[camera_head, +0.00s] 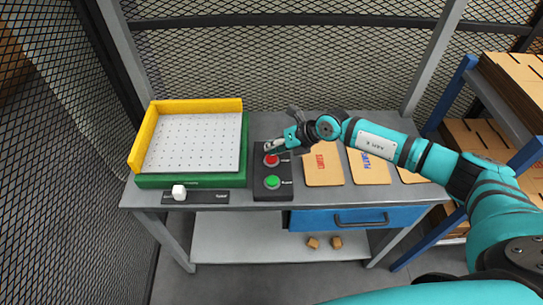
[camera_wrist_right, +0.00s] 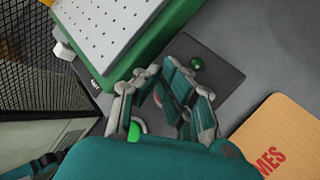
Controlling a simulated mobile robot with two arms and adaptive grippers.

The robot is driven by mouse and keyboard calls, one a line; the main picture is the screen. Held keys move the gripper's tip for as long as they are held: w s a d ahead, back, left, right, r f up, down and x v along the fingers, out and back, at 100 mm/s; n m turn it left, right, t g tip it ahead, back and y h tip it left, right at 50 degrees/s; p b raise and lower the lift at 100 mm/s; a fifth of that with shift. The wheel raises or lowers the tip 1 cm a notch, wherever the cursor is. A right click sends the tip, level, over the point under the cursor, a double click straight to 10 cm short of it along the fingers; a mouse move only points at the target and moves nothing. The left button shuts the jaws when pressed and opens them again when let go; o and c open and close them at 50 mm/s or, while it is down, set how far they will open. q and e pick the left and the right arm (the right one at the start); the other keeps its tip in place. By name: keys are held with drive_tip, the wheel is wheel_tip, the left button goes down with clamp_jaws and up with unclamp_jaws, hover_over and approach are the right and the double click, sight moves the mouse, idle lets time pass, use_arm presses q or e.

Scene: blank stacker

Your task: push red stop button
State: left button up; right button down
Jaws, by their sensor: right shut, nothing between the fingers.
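The red stop button (camera_head: 271,160) sits on a dark control box (camera_head: 262,194) on the table, with a green button (camera_head: 272,182) nearer the front. The green button (camera_wrist_right: 135,131) is partly hidden there. My left gripper is not in view.
A green and yellow tray with a white perforated plate (camera_head: 195,143) stands left of the box. A white knob (camera_head: 179,192) sits on a dark strip at the front edge. Cardboard pieces (camera_head: 323,165) lie to the right. A blue drawer (camera_head: 357,218) hangs below.

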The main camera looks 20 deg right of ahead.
drive_tip(key=shift+r, duration=0.1)
wheel_tip(320, 180, up, 5)
drive_tip(key=p, duration=0.4)
drive_tip(key=shift+p, duration=0.4)
idle(0.4)
